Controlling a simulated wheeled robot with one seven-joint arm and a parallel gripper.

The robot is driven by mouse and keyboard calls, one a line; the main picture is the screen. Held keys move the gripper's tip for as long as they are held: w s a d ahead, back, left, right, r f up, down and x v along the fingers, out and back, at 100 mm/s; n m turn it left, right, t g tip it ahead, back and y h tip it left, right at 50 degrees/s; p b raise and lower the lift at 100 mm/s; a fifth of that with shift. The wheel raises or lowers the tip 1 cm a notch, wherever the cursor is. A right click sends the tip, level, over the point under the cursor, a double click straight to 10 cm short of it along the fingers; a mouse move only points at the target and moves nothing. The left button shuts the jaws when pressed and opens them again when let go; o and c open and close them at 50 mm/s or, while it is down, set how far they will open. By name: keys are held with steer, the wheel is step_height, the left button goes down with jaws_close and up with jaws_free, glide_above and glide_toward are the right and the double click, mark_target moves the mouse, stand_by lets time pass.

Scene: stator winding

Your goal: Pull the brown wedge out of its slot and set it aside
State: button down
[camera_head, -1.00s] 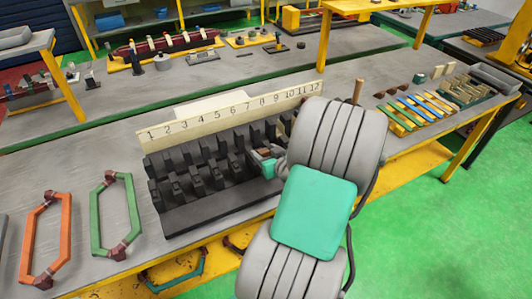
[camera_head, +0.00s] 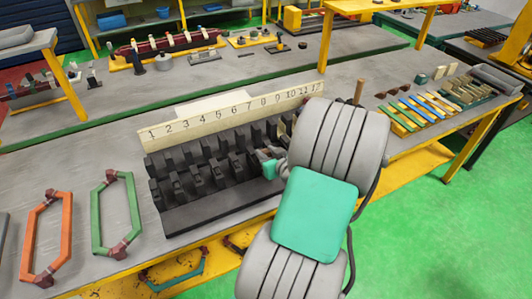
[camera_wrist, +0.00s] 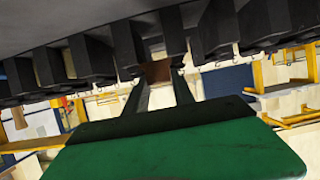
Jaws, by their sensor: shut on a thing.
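The dark stator block (camera_head: 215,210) stands on the grey bench, with rows of black teeth below a cream strip (camera_head: 230,115) numbered 1 to 12. My gripper (camera_head: 268,165) is at the front side of the teeth, below the higher numbers; the arm hides the block's right end. In the wrist view my gripper (camera_wrist: 158,80) is shut on the brown wedge (camera_wrist: 158,70), which sits between its fingertips. The wedge shows between two dark teeth (camera_wrist: 173,38). I cannot tell how far it is inside the slot. I cannot make it out in the head view.
A green coil (camera_head: 97,220) and an orange coil (camera_head: 38,235) lie left of the block. Coloured strips (camera_head: 425,108) lie in a rack on the right, beside small brown pieces (camera_head: 388,92). Bare bench shows between the coils and the block.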

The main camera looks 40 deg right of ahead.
steer(key=shift+s+a, duration=0.2)
steer(key=shift+s, duration=1)
steer(key=shift+w, duration=0.1)
steer(key=c, duration=1)
jaws_free()
steer(key=b+v, duration=0.1)
steer(key=v, duration=0.6)
steer(key=shift+s+a+r+b, duration=0.2)
steer(key=shift+s+b, duration=0.1)
steer(key=shift+b, duration=0.1)
